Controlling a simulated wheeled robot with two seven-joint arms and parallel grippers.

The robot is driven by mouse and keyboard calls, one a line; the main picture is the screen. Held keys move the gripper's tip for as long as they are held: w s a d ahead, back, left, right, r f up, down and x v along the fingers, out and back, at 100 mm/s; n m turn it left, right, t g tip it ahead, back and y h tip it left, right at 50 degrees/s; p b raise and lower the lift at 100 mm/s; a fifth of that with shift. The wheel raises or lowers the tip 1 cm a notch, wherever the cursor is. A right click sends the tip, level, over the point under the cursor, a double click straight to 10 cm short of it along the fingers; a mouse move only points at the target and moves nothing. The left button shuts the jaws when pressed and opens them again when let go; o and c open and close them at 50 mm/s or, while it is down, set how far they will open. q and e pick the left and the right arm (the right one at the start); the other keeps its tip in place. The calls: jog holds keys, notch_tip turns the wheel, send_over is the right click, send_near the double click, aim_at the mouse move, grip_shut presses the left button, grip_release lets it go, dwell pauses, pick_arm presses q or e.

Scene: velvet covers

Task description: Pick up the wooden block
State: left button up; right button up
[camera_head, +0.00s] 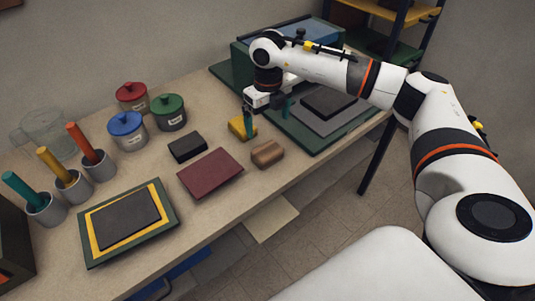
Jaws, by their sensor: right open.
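The wooden block (267,155) is brown with rounded edges and lies on the table near its front edge. My right gripper (267,120) points down over the table, behind the block and apart from it. Its teal fingers are spread, with nothing seen between them. The left finger is close to a yellow block (237,128); I cannot tell whether they touch. My left gripper is not in view.
A dark red slab (210,174) and a black block (187,148) lie left of the wooden block. Stacked grey plates (318,124) lie to its right. Lidded jars (127,130) and cups with coloured rods (72,184) stand farther left.

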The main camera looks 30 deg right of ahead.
aim_at(267, 149)
notch_tip(267, 149, down, 6)
jog(key=shift+p, duration=0.7)
jog(key=f, duration=0.1)
jog(key=f+p, duration=0.1)
jog(key=f, duration=0.1)
jog(key=f+p, duration=0.1)
jog(key=f, duration=0.1)
jog(key=shift+s+a, duration=0.3)
jog(key=shift+f, duration=0.3)
jog(key=shift+c, duration=0.6)
jog(key=shift+r, duration=0.1)
jog(key=c, duration=0.9)
jog(key=shift+c, duration=0.2)
notch_tip(267, 149, up, 10)
jog(key=shift+b, duration=1.15)
